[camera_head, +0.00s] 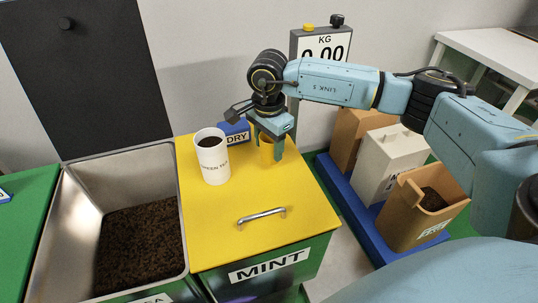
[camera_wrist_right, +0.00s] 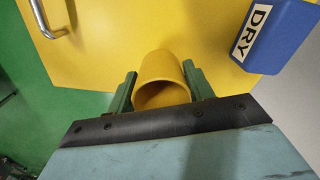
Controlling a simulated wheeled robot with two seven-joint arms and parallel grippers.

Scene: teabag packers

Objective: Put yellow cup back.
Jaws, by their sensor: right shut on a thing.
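The yellow cup (camera_head: 267,148) is at the back right of the yellow lid marked MINT (camera_head: 215,258). In the right wrist view the yellow cup (camera_wrist_right: 162,72) sits between the two green fingers, its open mouth toward the camera. My right gripper (camera_head: 268,145) points down and is shut on the cup. I cannot tell whether the cup's base touches the lid. My left gripper is in neither view.
A white cup (camera_head: 213,165) with dark contents stands left of the yellow cup. A blue DRY block (camera_head: 236,131) is close behind. An open metal bin (camera_head: 78,215) of dark tea lies left. Several boxes stand on a blue platform (camera_head: 350,205) at right.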

